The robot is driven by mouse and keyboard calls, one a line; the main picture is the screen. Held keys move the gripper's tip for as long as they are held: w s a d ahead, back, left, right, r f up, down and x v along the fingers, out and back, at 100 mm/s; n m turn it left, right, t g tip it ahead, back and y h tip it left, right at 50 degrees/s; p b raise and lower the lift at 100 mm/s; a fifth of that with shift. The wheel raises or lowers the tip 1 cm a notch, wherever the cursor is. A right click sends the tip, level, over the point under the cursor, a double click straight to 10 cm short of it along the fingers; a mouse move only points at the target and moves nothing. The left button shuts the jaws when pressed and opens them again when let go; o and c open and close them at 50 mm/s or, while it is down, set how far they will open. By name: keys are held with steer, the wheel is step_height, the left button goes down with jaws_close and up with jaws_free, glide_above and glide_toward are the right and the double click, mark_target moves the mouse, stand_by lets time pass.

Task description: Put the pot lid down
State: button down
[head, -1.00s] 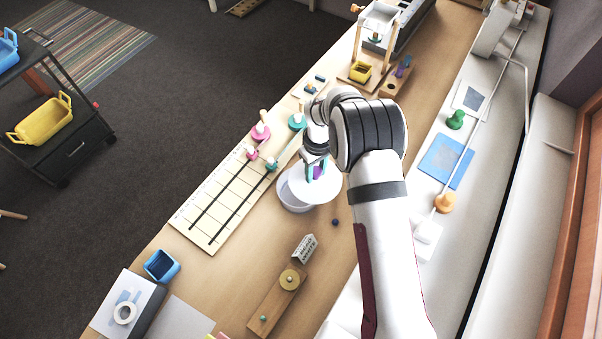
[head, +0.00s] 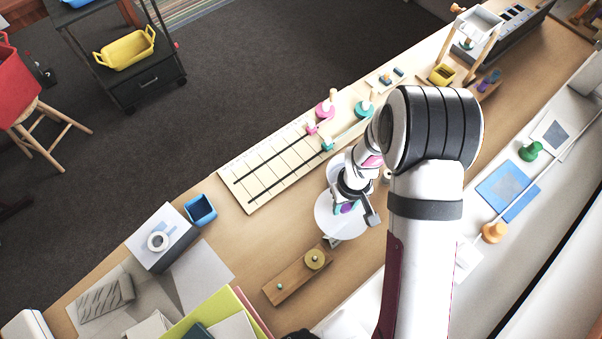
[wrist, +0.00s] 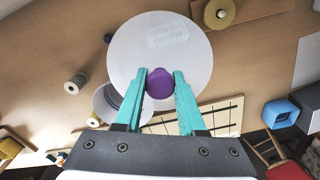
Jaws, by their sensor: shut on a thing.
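The pot lid is a flat white disc (head: 326,219) with a purple knob (wrist: 159,83). My gripper (wrist: 160,80) has its teal fingers shut on the knob, one on each side. In the head view my gripper (head: 346,207) and the lid are over the table, left of my arm. The white pot (wrist: 110,100) is an open round bowl, seen past the lid's edge in the wrist view. The lid is off to one side of the pot. I cannot tell how high the lid is above the table. My wrist mostly hides the pot in the head view.
A wooden block with a yellow disc (head: 316,259) is close to the lid's front edge. A lined board (head: 262,178) with pink and teal spools lies behind left. A blue bin (head: 201,210) stands to the left. Bare table lies between the bin and the block.

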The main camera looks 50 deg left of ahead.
steer(key=s+a+f, duration=0.2)
steer(key=a, duration=0.1)
steer(key=s+a+f, duration=0.2)
steer(key=a, duration=0.1)
steer(key=s+a+f, duration=0.2)
steer(key=shift+s+a+f, duration=0.2)
steer(key=shift+a+f, duration=0.1)
steer(key=shift+a, duration=0.1)
steer(key=shift+s+a+f, duration=0.1)
steer(key=shift+a+f, duration=0.05)
steer(key=shift+f, duration=0.95)
steer(key=shift+s+a+f, duration=0.1)
steer(key=shift+f, duration=0.95)
steer(key=shift+f, duration=0.1)
steer(key=c, duration=0.5)
jaws_free()
